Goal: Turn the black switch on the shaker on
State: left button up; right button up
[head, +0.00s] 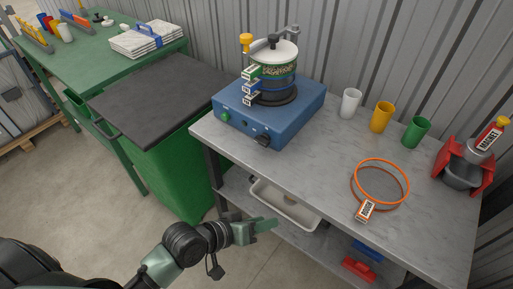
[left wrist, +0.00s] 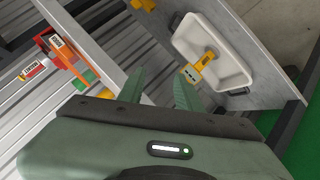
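The shaker (head: 237,128) is a blue box on the grey workbench, with a clamped sieve stack (head: 274,72) on top. Its black switch (head: 263,140) is on the front face towards the right; a green button (head: 226,116) is at the left of that face. The switch's setting is too small to tell. My left gripper (head: 270,224) is in front of the bench, below and apart from the shaker. In the left wrist view its two green fingers (left wrist: 158,92) stand apart with nothing between them. The shaker does not show there. My right gripper is not in view.
The workbench (head: 325,150) also bears white, yellow and green cups (head: 381,117), an orange ring (head: 381,182) and a red stand (head: 463,165). A white tray (head: 286,205) is on the lower shelf. A green bin with a dark lid (head: 160,95) stands left of the bench.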

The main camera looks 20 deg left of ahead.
pick_arm(q)
jog(key=w+r+n+t+h, duration=0.2)
jog(key=w+r+n, duration=0.1)
jog(key=w, duration=0.1)
jog(key=n+t+y, duration=0.3)
jog(key=n+t, duration=0.3)
jog(key=n, duration=0.4)
send_near(259, 143)
jog(key=x, duration=0.8)
jog(key=shift+w+d+p, duration=0.2)
jog(key=shift+p, duration=0.2)
grip_shut()
